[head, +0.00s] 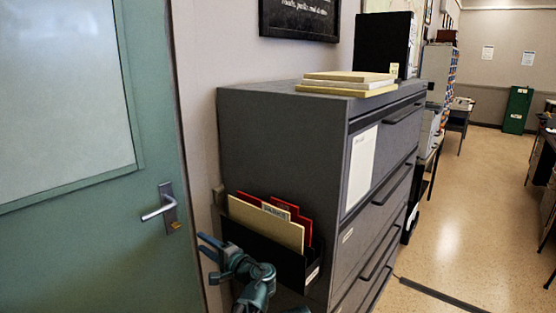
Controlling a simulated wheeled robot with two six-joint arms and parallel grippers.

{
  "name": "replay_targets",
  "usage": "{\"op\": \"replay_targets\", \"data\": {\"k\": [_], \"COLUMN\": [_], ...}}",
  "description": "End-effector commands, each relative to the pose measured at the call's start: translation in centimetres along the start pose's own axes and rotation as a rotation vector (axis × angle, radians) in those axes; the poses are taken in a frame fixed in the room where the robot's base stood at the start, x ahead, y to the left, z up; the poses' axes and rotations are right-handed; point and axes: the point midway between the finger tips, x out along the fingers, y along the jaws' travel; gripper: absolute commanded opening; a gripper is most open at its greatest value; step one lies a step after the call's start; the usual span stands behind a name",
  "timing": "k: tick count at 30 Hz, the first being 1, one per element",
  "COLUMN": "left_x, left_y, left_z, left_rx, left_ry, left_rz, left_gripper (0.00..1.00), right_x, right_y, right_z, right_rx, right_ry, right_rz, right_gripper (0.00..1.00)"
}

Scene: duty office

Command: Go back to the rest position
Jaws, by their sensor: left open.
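My left gripper (208,257) is at the lower middle of the head view, with its teal fingers apart and pointing left. Nothing shows between them. It is in front of the lower left part of a black file holder (262,252) on the side of a grey cabinet. I cannot tell whether it touches the holder. The holder has tan and red folders (265,222) standing in it. My right gripper does not show.
A green door (80,230) with a lever handle (158,211) is at the left. The grey drawer cabinet (275,140) fills the middle, with folders or books (345,88) stacked on top. Open floor (465,220) lies to the right, with desks beyond.

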Motion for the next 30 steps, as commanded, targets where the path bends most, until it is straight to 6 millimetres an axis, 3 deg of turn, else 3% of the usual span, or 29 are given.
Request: {"op": "replay_targets", "data": {"k": [11,20,26,30], "left_x": [-1.1,-4.0,-8.9,-14.7], "left_y": [3.1,8.4,14.1,18.3], "left_z": [1.6,4.0,6.3,8.0], "left_rx": [-0.059,-0.143,-0.214,-0.25], "left_ry": [-0.031,-0.087,-0.149,-0.203], "left_rz": [0.136,0.379,0.669,0.944], "left_gripper": [0.42,0.42,0.42,0.42], "right_x": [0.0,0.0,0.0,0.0], "right_y": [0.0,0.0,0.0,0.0], "right_z": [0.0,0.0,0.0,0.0], "right_rx": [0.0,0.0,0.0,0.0], "right_ry": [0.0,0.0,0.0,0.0], "right_rz": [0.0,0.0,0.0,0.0], "right_gripper": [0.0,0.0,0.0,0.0]}}
